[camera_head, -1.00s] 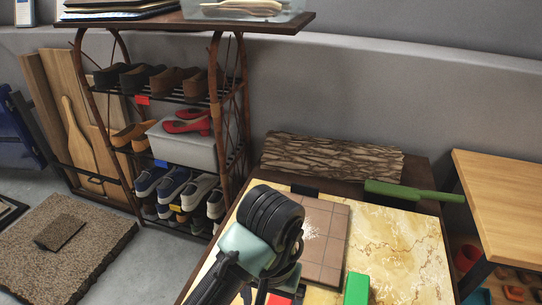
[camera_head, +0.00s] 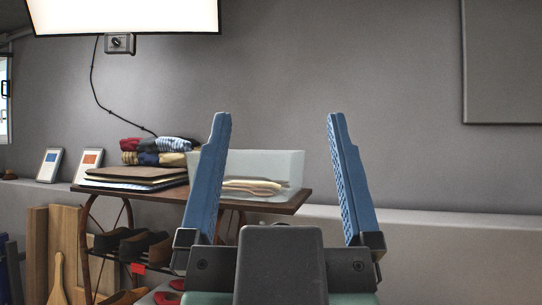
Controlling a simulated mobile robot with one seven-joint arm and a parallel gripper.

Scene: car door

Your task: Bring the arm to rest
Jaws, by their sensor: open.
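My gripper (camera_head: 274,135) stands upright close in front of the camera, in the lower middle of the view. Its two blue ridged fingers point up and are wide apart. The rest of my arm is mostly out of view below.
Behind stands a brown-topped rack (camera_head: 290,204) bearing a clear bin (camera_head: 278,166), folded clothes (camera_head: 157,151) and dark boards (camera_head: 134,174), with shoes (camera_head: 145,245) below. Wooden boards (camera_head: 38,250) lean at left. A lit panel (camera_head: 125,12) hangs above.

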